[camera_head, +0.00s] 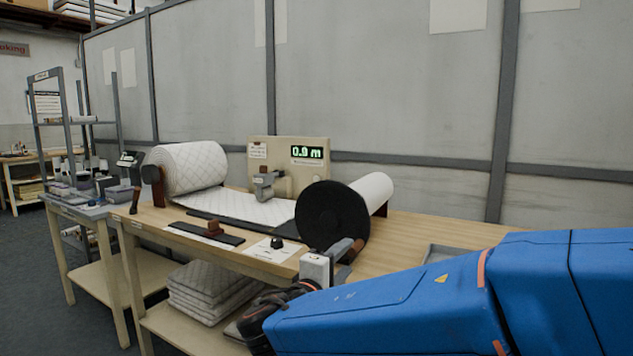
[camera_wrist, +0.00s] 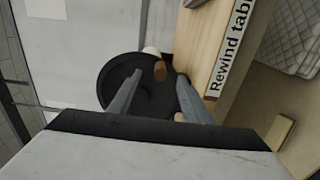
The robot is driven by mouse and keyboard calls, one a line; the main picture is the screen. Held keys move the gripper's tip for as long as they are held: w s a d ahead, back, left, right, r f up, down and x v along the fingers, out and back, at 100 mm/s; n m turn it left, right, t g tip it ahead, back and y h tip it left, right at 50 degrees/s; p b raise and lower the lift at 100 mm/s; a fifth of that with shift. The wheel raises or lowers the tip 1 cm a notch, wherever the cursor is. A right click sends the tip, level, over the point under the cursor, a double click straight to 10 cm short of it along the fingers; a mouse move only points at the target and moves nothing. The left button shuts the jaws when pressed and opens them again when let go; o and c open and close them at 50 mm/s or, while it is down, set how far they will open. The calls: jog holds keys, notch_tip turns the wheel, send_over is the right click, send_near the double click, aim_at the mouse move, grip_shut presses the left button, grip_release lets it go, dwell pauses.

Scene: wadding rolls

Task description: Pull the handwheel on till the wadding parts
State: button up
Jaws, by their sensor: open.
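The black handwheel (camera_head: 325,214) stands on the near side of the right roll (camera_head: 374,190), on the wooden rewind table. In the wrist view the handwheel (camera_wrist: 128,85) is a dark disc with a brown knob (camera_wrist: 160,70). My gripper (camera_wrist: 160,76) is open, its two fingers either side of the knob; I cannot tell whether they touch it. In the head view my gripper (camera_head: 338,258) is at the wheel's lower right edge. White quilted wadding (camera_head: 235,205) runs unbroken, as far as I see, from the left roll (camera_head: 190,168) towards the right roll.
A beige panel behind has a display (camera_head: 307,153) reading 0.9 m. A grey clamp-like device (camera_head: 265,185) stands over the wadding. A dark bar (camera_head: 206,233) with a brown block lies at the front. Folded wadding (camera_head: 205,288) is stacked below. The table's right part (camera_head: 440,232) is mostly clear.

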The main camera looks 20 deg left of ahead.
jog(key=s, duration=0.4)
jog(key=shift+s+a, duration=0.15)
dwell(0.5)
